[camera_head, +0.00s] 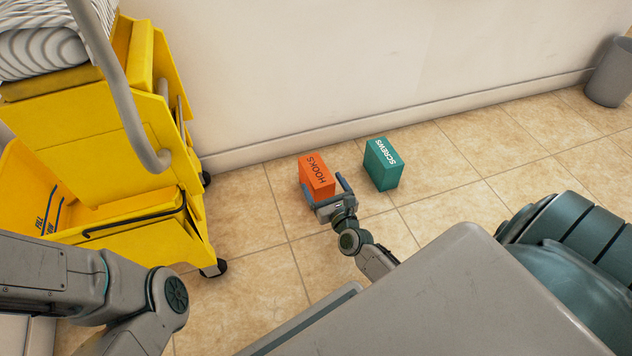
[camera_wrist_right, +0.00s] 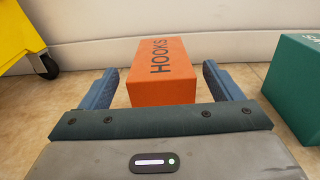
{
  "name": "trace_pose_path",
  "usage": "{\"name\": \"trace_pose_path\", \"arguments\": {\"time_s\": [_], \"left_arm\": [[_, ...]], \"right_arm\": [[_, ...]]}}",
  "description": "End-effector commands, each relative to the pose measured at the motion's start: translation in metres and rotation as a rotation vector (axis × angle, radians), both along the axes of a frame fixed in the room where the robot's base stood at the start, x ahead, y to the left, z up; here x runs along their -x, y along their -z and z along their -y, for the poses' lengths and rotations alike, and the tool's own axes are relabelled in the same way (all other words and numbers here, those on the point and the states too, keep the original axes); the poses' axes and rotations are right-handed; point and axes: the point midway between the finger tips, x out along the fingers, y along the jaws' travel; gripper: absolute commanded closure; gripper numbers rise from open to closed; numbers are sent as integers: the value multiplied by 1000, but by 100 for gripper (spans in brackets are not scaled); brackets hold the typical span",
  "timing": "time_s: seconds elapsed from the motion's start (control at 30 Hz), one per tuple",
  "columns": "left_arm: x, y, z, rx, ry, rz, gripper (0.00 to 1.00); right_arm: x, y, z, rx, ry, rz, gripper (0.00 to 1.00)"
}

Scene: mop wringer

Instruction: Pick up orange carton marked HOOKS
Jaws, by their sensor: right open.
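The orange carton marked HOOKS (camera_head: 318,174) stands on the tiled floor near the wall. It also shows in the right wrist view (camera_wrist_right: 161,72), between and ahead of the two blue fingers. My right gripper (camera_head: 323,189) is open, with its fingers on either side of the carton's near end. In the wrist view a gap shows between the carton and each finger. The carton's lower near edge is hidden behind the gripper body. My left arm comes in at the lower left of the head view, but its gripper is not in view.
A teal carton marked SCREWS (camera_head: 382,165) stands just right of the orange one, apart from it. A yellow mop wringer cart (camera_head: 110,150) on casters is at the left. The wall (camera_head: 330,70) runs close behind the cartons. A grey bin (camera_head: 609,74) stands far right.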

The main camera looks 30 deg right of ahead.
Motion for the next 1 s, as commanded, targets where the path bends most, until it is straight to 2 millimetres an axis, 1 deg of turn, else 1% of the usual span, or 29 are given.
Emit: {"name": "trace_pose_path", "arguments": {"time_s": [0.03,0.2,0.3,0.4,0.57,0.67,0.7,0.77,0.9,0.93,1.0], "left_arm": [[0,2,0,0,0,0,64],[0,6,0,0,0,0,64],[0,7,0,0,1,0,64],[0,7,0,0,1,0,64],[0,6,0,0,1,0,64],[0,6,0,0,1,0,64],[0,6,0,0,1,0,64],[0,6,0,0,1,0,64],[0,6,0,0,1,0,64],[0,6,0,0,1,0,64],[0,6,0,0,1,0,64]], "right_arm": [[-8,-1,2,1,0,4,15],[-34,-3,7,-1,1,4,15],[-43,-2,9,-1,1,2,15],[-46,-3,9,0,0,1,15],[-45,-3,9,0,0,1,15],[-45,-3,9,0,0,1,32],[-45,-3,9,0,1,1,40],[-45,-3,9,0,1,1,52],[-45,-3,9,0,1,1,79],[-45,-4,10,0,1,2,83],[-45,-3,9,0,1,2,83]]}}
